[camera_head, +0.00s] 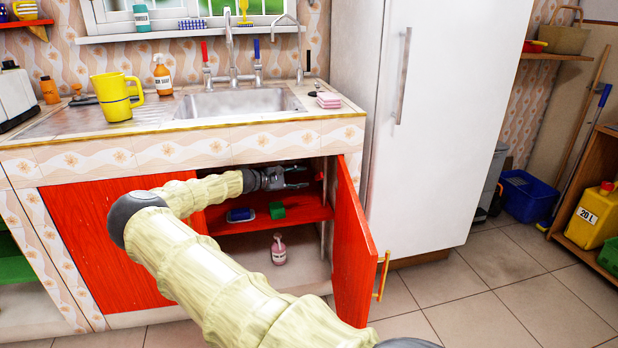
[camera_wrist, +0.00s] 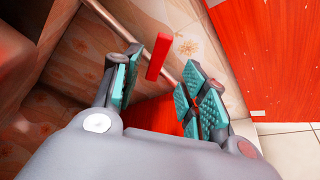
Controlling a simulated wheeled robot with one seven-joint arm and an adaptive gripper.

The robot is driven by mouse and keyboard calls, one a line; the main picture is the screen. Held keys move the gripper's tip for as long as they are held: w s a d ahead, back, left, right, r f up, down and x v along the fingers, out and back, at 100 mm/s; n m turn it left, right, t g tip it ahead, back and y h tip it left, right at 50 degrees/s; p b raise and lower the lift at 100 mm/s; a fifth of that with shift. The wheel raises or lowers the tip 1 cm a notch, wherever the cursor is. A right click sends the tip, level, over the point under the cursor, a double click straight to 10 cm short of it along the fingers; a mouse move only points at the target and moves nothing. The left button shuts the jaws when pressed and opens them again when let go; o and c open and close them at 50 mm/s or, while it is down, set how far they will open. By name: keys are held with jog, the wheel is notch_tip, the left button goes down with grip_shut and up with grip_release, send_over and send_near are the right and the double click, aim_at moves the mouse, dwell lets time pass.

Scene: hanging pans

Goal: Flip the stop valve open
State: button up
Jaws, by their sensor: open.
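The stop valve shows in the wrist view as a red lever (camera_wrist: 158,57) on a thin metal pipe (camera_wrist: 128,34). The lever is set at an angle across the pipe. My gripper (camera_wrist: 161,66) is open, and the lever appears in the gap between its teal-padded fingers. I see no finger closed on it; how deep it sits between them I cannot tell. In the head view my gripper (camera_head: 296,177) is inside the open cabinet under the sink, above the red shelf, pointing right.
The red cabinet door (camera_head: 354,245) stands open right of my arm. A blue sponge-like item (camera_head: 241,215) and a green block (camera_head: 277,210) lie on the red shelf (camera_head: 310,212). A pink bottle (camera_head: 278,250) stands below. The patterned cabinet wall (camera_wrist: 190,40) is close beyond the pipe.

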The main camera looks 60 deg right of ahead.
aim_at(322, 176)
jog(key=shift+v, duration=1.1)
jog(key=shift+s+f, duration=0.1)
jog(key=shift+f, duration=0.15)
jog(key=c, duration=0.5)
jog(key=s+f+n+g+h+b, duration=0.1)
jog(key=s+f+n+b, duration=0.1)
jog(key=f+n, duration=0.1)
jog(key=s+f+n+g+h+b, duration=0.1)
jog(key=s+f+n, duration=0.1)
jog(key=n, duration=0.1)
jog(key=s+f+n+g+h+b, duration=0.1)
jog(key=s+f+n+b, duration=0.1)
jog(key=f+n, duration=0.1)
jog(key=shift+a+f+b, duration=0.25)
jog(key=shift+f+b, duration=0.05)
jog(key=shift+f, duration=0.05)
grip_shut()
notch_tip(322, 176, down, 7)
jog(key=a+n+t+h+b, duration=0.1)
jog(key=n+t+h+b, duration=0.25)
jog(key=n+h, duration=0.65)
jog(key=s+d+r+n+y+b, duration=0.1)
jog(key=d+r+n+y+b, duration=0.1)
jog(key=d+r+b, duration=0.3)
jog(key=shift+d+r+n+g+y, duration=0.35)
jog(key=shift+d+r+n, duration=0.45)
jog(key=shift+d+r, duration=1.35)
